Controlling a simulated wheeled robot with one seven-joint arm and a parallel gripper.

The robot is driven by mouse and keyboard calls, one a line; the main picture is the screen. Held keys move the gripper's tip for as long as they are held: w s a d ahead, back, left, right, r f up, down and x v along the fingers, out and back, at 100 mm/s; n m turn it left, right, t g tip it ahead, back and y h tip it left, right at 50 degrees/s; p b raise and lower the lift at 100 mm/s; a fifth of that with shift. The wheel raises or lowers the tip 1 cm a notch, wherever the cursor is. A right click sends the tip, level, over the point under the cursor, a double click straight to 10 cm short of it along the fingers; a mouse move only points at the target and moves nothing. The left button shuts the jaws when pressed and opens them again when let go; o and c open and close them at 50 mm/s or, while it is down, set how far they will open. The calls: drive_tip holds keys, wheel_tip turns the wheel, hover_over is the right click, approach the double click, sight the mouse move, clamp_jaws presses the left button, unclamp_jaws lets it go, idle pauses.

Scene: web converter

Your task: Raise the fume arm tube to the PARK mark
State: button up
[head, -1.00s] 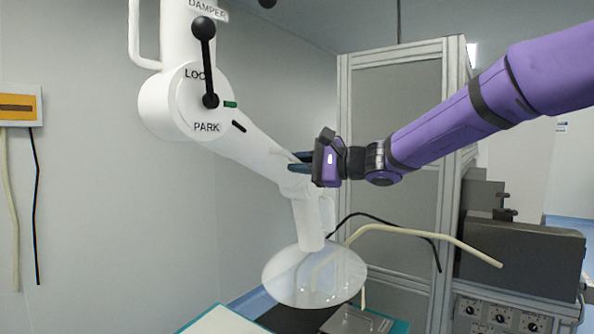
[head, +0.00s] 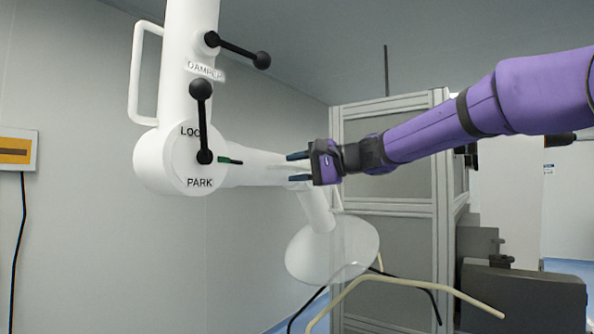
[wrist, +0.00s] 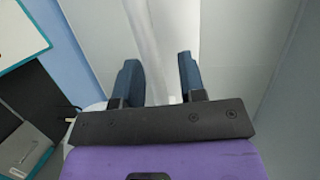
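The white fume arm tube (head: 255,169) runs nearly level to the right from a round hub (head: 160,165) in the head view. The hub bears PARK lettering (head: 200,182), a green mark (head: 229,160) and a black lever (head: 203,120). A short black mark on the tube lies right beside the green mark, almost in line. My gripper (head: 298,167) is at the tube's far end, one finger above and one below. In the wrist view my gripper (wrist: 160,85) has its fingers apart with the white tube (wrist: 155,35) between them; exact contact is hard to see.
A clear round hood (head: 332,248) hangs below the tube's end. A second lever (head: 238,50) sits above on the white column. A framed grey cabinet (head: 390,200) stands behind my gripper. Pale and black hoses run below; a dark machine (head: 525,300) is at lower right.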

drive_tip(key=v, duration=1)
drive_tip(key=shift+s+d, duration=0.2)
drive_tip(key=shift+d, duration=0.2)
drive_tip(key=s+d+f+n+h, duration=0.1)
drive_tip(key=s+d+f+h, duration=0.4)
drive_tip(key=s+f, duration=0.4)
drive_tip(key=s+d+f+n+h, duration=0.2)
drive_tip(key=s+d+f+h, duration=0.3)
drive_tip(key=s, duration=0.8)
drive_tip(key=s+d+f+n+g+h, duration=0.1)
drive_tip(key=s+d+f+h, duration=0.4)
drive_tip(key=s+f, duration=0.6)
drive_tip(key=shift+d+f+n, duration=0.3)
drive_tip(key=shift+d+f, duration=0.55)
drive_tip(key=shift+d, duration=0.2)
drive_tip(key=shift+w, duration=0.1)
